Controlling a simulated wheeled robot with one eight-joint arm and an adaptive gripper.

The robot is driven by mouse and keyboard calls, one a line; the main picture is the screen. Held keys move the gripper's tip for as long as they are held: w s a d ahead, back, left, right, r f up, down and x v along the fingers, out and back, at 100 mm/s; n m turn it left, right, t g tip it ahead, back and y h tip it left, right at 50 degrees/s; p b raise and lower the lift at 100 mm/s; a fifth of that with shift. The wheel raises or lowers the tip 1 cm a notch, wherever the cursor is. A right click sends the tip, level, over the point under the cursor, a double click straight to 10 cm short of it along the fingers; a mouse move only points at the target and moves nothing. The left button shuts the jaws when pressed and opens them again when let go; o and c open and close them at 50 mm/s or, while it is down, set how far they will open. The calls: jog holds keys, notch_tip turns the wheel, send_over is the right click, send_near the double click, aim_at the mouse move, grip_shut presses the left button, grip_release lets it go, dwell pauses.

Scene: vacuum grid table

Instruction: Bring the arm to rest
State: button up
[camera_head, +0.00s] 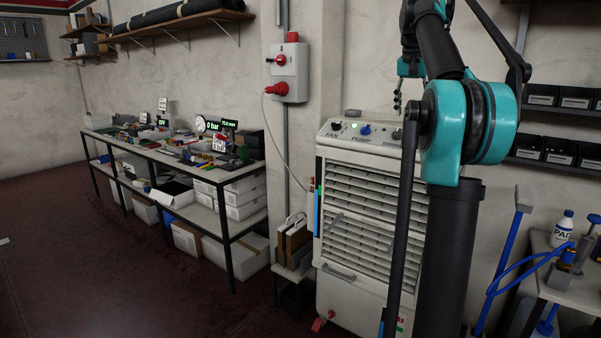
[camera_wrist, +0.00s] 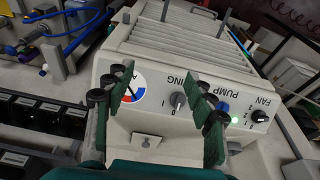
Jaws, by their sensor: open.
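In the head view my gripper (camera_head: 398,98) is small and hangs pointing down near the top of the white cooler (camera_head: 370,210), partly hidden by my arm. The wrist view shows the cooler's control panel (camera_wrist: 150,125) upside down, between and beyond the fingers. Its knobs, a round coloured dial and a lit green lamp show there. Whether the fingers touch the cooler cannot be told.
A long workbench (camera_head: 180,150) with tools and boxes stands at the left. A red-and-grey power socket (camera_head: 289,72) is on the wall. At the right, a small table (camera_head: 565,285) holds a white bottle (camera_head: 562,228) and blue hose. Dark bins (camera_head: 560,150) hang behind.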

jog(key=s+a+f+n+t, duration=0.15)
jog(key=s+a+f, duration=0.3)
jog(key=f, duration=0.85)
jog(key=s+a+f+n, duration=0.2)
jog(key=s+a+f, duration=0.25)
jog(key=f, duration=0.85)
jog(key=s+a+f+n, duration=0.1)
jog(key=s+a+f, duration=0.1)
jog(key=s+f, duration=0.9)
jog(key=s+a+f+n+y, duration=0.1)
jog(key=s+a+f+n, duration=0.1)
jog(key=s+f, duration=1)
jog(key=shift+a+f+y, duration=0.3)
jog(key=shift+a, duration=0.55)
jog(key=shift+o, duration=0.2)
jog(key=shift+t, duration=0.25)
